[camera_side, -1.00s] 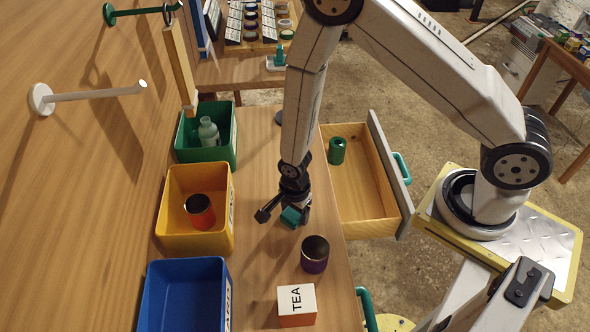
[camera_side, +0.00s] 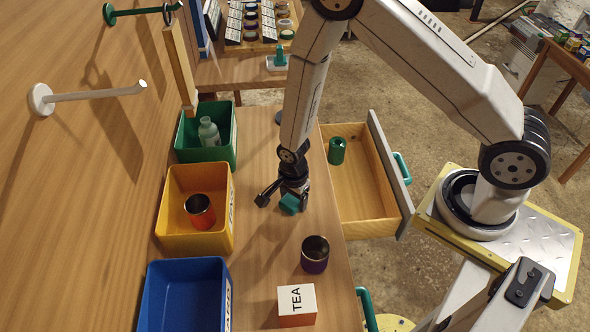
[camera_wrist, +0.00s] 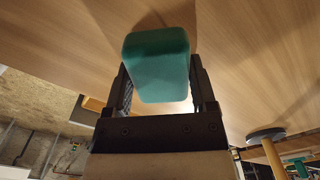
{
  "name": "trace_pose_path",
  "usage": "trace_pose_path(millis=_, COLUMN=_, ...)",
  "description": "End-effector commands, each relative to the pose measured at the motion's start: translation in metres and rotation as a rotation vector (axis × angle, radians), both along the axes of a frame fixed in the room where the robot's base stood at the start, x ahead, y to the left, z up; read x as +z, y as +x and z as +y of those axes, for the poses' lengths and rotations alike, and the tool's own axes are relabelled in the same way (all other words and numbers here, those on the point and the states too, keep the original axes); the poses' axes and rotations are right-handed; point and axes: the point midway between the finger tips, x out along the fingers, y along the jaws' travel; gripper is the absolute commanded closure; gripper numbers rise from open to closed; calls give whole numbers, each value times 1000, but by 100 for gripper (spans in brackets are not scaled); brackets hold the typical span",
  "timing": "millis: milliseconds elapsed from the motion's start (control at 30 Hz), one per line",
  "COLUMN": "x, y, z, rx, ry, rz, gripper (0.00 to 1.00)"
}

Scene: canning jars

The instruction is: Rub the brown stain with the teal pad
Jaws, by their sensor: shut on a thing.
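My gripper (camera_side: 281,198) is over the wooden bench, right of the yellow bin, pointing down. It is shut on the teal pad (camera_side: 291,204). In the wrist view the teal pad (camera_wrist: 157,66) is a rounded block between the two dark fingers, with bare wood beyond it. The pad is close to the bench top (camera_side: 262,265), but I cannot tell whether it touches. I see no brown stain in either view; the arm, gripper and pad hide part of the bench.
A yellow bin (camera_side: 231,220) with an orange-red cup (camera_side: 200,213), a green bin (camera_side: 180,150) with a bottle, and a blue bin (camera_side: 146,300) line the left. A purple jar (camera_side: 314,262) and TEA box (camera_side: 297,318) stand in front. An open drawer (camera_side: 370,228) holds a green jar (camera_side: 337,150).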

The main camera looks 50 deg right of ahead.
Motion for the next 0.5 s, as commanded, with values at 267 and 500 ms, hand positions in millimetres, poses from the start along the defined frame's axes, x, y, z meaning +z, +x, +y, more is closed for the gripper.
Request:
trace_pose_path(millis=267, x=1, y=4, z=-4, rx=0, ry=0, rz=1, gripper=83)
trace_pose_path(millis=500, x=-2, y=4, z=-4, rx=0, ry=0, rz=1, gripper=83)
